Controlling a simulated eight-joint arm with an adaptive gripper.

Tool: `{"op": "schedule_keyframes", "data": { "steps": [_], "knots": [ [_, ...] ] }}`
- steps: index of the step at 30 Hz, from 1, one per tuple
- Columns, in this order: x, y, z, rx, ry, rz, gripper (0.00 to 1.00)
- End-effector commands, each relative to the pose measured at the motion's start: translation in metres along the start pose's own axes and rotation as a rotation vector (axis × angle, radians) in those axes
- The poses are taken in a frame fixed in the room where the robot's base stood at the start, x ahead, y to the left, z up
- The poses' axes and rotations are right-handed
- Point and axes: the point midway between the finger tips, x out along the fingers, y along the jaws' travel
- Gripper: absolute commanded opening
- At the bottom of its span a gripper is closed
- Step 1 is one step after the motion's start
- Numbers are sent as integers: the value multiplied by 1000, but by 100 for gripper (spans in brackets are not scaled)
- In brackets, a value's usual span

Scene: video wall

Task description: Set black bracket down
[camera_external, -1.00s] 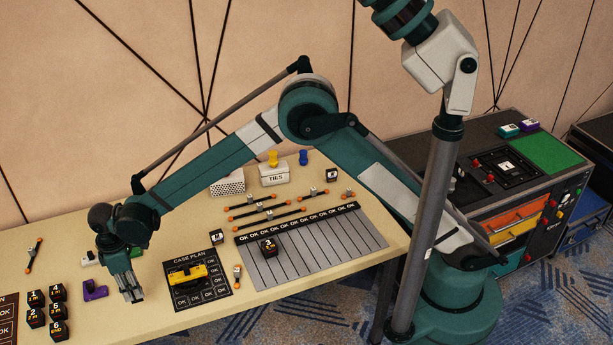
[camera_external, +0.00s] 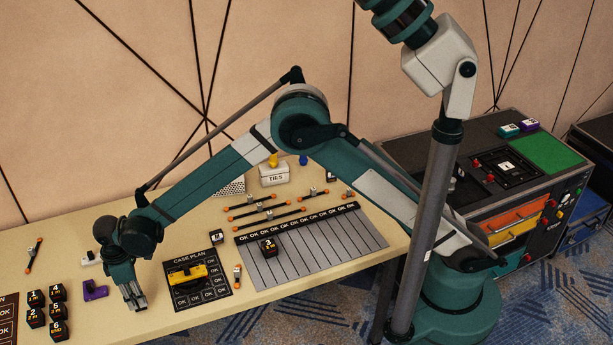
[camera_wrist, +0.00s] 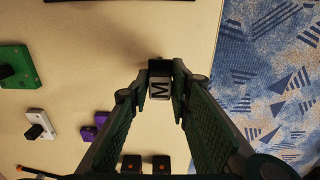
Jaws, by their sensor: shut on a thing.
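My gripper (camera_external: 138,305) is low over the front part of the table, left of the case plan mat.
A purple bracket (camera_external: 95,290) and a white bracket (camera_external: 89,258) lie left of my gripper. A green bracket (camera_wrist: 15,65) shows in the wrist view. Several numbered black cubes (camera_external: 57,312) stand farther left. The case plan mat (camera_external: 222,293) lies right. The table's front edge is close.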

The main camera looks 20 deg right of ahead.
Motion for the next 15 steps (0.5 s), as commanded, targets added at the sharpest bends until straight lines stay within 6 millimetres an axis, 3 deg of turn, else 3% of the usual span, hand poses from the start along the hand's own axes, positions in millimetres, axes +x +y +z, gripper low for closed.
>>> {"op": "schedule_keyframes", "data": {
  "steps": [10, 11, 14, 15],
  "knots": [
    [3, 0, 0, 0, 0, 0, 5],
    [3, 0, 0, 0, 0, 0, 22],
    [2, 0, 0, 0, 0, 0, 35],
    [2, 0, 0, 0, 0, 0, 35]
  ]
}}
